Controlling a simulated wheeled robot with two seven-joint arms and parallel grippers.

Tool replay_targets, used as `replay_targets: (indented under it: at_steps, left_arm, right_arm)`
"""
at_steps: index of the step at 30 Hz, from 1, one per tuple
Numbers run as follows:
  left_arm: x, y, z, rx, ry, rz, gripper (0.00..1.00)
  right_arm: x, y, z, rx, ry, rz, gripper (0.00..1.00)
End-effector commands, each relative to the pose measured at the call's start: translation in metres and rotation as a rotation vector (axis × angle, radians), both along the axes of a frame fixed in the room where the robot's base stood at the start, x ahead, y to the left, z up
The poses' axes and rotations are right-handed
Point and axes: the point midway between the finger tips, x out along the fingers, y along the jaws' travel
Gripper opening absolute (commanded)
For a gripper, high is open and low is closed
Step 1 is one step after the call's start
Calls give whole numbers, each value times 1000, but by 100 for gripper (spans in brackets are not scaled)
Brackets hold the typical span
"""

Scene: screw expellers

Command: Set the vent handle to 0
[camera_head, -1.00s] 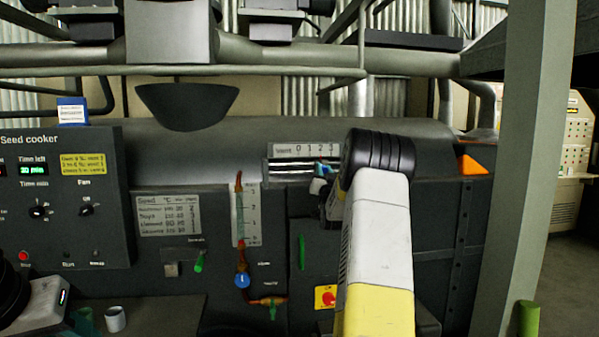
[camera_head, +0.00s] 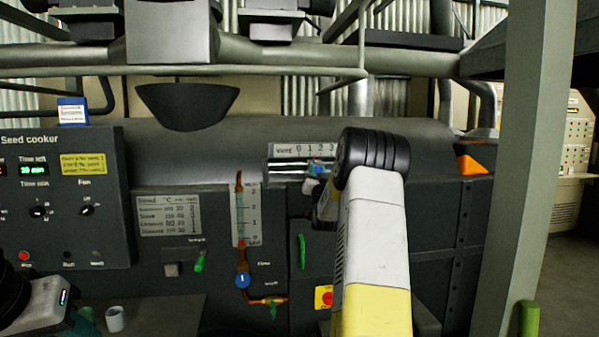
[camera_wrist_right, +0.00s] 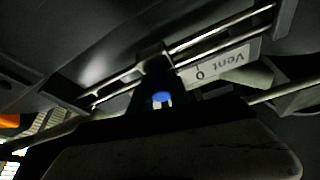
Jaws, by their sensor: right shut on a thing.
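The vent scale plate (camera_head: 283,151), marked "Vent 0 1 2 3", sits above bright horizontal rails (camera_head: 284,166) on the dark machine. The vent handle (camera_head: 319,164) shows small and bluish under about the 1–2 marks, partly hidden. My right gripper (camera_head: 317,183) is shut on it, its fingers largely hidden by my wrist. In the right wrist view, the handle's dark slider (camera_wrist_right: 156,68) rides on the rails, with a blue spot (camera_wrist_right: 162,97) in front.
The seed cooker panel (camera_head: 60,198) is at left. A pale post (camera_head: 524,170) stands at right, beside an orange piece (camera_head: 471,164).

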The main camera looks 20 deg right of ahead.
Motion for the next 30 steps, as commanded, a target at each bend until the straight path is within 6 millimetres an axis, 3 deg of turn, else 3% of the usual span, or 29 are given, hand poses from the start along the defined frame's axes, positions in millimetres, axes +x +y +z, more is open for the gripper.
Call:
replay_targets:
  at_steps: [3, 7, 18, 19, 22, 30]
  left_arm:
    - [0, 0, 0, 0, 0, 0, 36]
    - [0, 0, 0, 0, 0, 0, 36]
    - [0, 0, 0, 0, 0, 0, 36]
    - [0, 0, 0, 0, 0, 0, 36]
    - [0, 0, 0, 0, 0, 0, 36]
    - [0, 0, 0, 0, 0, 0, 36]
  right_arm:
    - [8, 32, 0, 2, 1, 8, 0]
    - [13, 53, 0, 0, 1, 6, 0]
    - [15, 61, -1, -1, 2, 6, 0]
    - [15, 61, -1, -1, 2, 6, 25]
    - [15, 61, -1, 0, 2, 5, 44]
    - [14, 59, 0, 0, 1, 3, 45]
